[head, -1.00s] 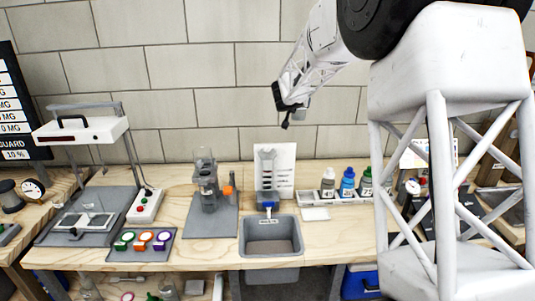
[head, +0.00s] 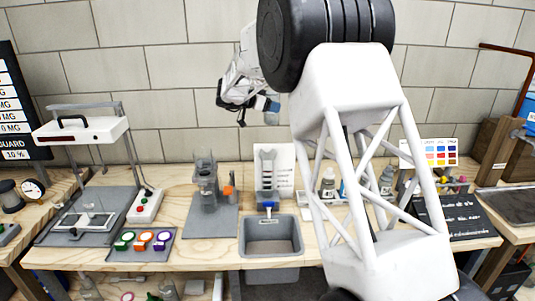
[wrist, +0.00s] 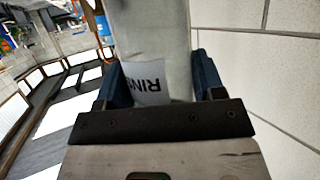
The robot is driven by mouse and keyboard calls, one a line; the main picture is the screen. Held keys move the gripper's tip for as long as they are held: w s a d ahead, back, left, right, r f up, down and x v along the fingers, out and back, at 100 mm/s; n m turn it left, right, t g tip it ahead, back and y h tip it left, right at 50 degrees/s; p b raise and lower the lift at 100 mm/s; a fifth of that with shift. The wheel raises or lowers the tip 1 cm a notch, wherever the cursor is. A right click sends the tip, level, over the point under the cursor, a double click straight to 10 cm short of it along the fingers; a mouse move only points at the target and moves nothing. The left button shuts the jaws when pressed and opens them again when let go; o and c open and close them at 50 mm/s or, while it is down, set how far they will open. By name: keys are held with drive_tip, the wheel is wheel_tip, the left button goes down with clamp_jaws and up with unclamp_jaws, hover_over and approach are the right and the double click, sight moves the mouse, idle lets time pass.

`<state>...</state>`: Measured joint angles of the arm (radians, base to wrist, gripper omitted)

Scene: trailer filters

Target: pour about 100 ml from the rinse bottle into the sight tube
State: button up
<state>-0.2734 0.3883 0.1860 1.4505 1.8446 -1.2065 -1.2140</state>
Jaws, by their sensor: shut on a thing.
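My gripper (head: 246,99) is raised in front of the tiled wall, above and a little left of the sight tube. In the wrist view its dark blue fingers (wrist: 160,82) are shut on the rinse bottle (wrist: 150,35), a pale grey body with a white label reading "RIN". The bottle's mouth and liquid level are not visible. The sight tube (head: 267,172) stands upright on the bench before a white card, with a blue tap (head: 268,206) below it. Its fill level is too small to read.
A grey basin (head: 271,238) sits below the tap. A grey stand with clear vessels (head: 206,184) is to the left. Bottles including a white-labelled one (head: 327,184) stand to the right, partly hidden by my arm. The air above the sight tube is clear.

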drive_tip(key=s+a+f+m+g+h, duration=0.1)
drive_tip(key=s+a+f+m+g, duration=0.2)
drive_tip(key=a, duration=0.6)
drive_tip(key=shift+s+a+m+g+h, duration=0.2)
drive_tip(key=shift+s+m+g+h, duration=0.1)
drive_tip(key=shift+s+g, duration=0.15)
drive_tip(key=shift+f, duration=0.15)
drive_tip(key=shift+s+d+f+m+t+y, duration=0.2)
drive_tip(key=shift+f+m+t+y, duration=0.2)
drive_tip(key=shift+f+m+y, duration=0.3)
drive_tip(key=shift+s+d+f+m+t+y, duration=0.2)
drive_tip(key=shift+f+m+t+y, duration=0.25)
drive_tip(key=shift+y, duration=0.3)
drive_tip(key=shift+s+d+f+m+t+y, duration=0.2)
drive_tip(key=shift+f+m+t+y, duration=0.25)
drive_tip(key=shift+m+y, duration=0.25)
drive_tip(key=shift+r, duration=0.1)
drive_tip(key=shift+w+f+m+t+y, duration=0.1)
drive_tip(key=shift+f+m+t+y, duration=0.15)
drive_tip(key=shift+m+t+y, duration=0.25)
idle(0.6)
drive_tip(key=shift+w+a+f+m+t+y, duration=0.2)
drive_tip(key=shift+m+t+y, duration=0.1)
drive_tip(key=shift+t+y, duration=0.15)
drive_tip(key=shift+w+a+f+m+t+y, duration=0.15)
drive_tip(key=shift+m+t+y, duration=0.1)
drive_tip(key=shift+t+y, duration=0.15)
idle(2.3)
